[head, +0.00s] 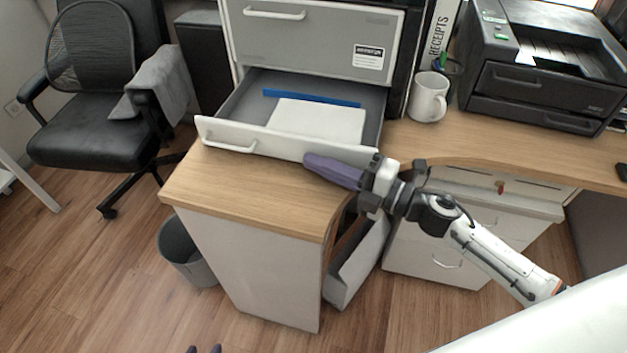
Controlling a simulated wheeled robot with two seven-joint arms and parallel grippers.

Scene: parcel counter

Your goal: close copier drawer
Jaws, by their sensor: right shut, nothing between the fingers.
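A grey-white drawer (214,133) is pulled out of the grey-fronted unit (310,37) on the wooden counter. A white stack of paper (318,119) and a blue strip (311,98) lie inside it. Its front has a light handle at the left. My right gripper (308,161) is shut and empty, its purple fingers pointing left just in front of the drawer front's right part. I cannot tell whether they touch it.
A white mug (428,96), a pen holder (453,70) and a black printer (545,75) stand on the counter (250,190) to the right. A black office chair (100,120) and a grey bin (187,255) are at left. Floor at lower left is clear.

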